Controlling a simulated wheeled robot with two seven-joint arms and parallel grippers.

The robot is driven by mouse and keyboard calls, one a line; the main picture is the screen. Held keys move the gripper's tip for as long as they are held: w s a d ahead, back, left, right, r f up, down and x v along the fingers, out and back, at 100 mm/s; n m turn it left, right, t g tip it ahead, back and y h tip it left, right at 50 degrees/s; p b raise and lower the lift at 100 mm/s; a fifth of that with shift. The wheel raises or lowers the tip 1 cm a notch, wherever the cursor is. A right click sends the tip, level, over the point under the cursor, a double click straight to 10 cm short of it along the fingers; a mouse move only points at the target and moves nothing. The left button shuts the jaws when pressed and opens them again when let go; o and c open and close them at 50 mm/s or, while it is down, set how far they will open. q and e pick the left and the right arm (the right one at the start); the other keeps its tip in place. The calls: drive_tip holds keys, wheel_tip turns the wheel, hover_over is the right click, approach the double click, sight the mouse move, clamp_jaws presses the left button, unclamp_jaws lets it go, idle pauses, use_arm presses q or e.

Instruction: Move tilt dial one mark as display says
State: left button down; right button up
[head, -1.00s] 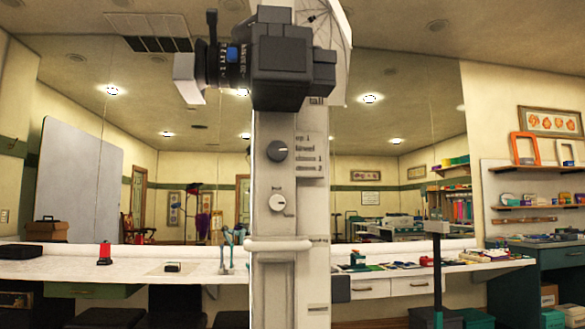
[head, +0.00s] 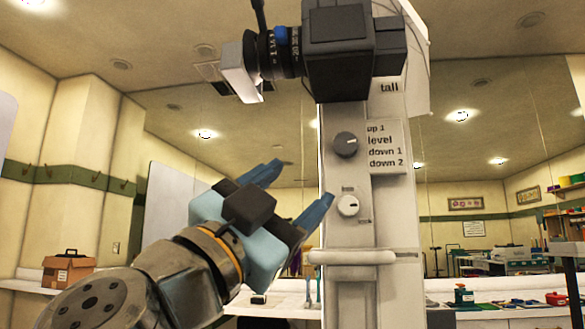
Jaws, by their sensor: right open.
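A camera (head: 350,55) sits on top of a pale upright column (head: 350,270). A dark round dial (head: 346,144) is on the column face beside a label plate (head: 386,147) reading "up 1, level, down 1, down 2". I cannot tell surely which line its pointer meets. A smaller white dial (head: 348,205) with a dark mark sits below it; its lettering is too small to read. My right gripper (head: 300,187) is open and empty, its blue fingers pointing up and right. It is left of and below the dark dial, apart from it. My left gripper is not in view.
A white rail (head: 352,257) crosses the column below the dials. The word "tall" shows higher on the column. A brown box (head: 68,271) stands on the counter at left. A red item (head: 556,298) lies at far right. Mirrors fill the back wall.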

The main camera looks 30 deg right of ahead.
sight(343, 147)
drive_tip(key=p+x, duration=0.4)
drive_tip(key=x, duration=0.8)
drive_tip(key=shift+a+r, duration=0.1)
drive_tip(key=shift+a, duration=0.05)
drive_tip(key=shift+w+d+r, duration=0.2)
drive_tip(key=shift+d+r, duration=0.1)
drive_tip(key=shift+d, duration=0.2)
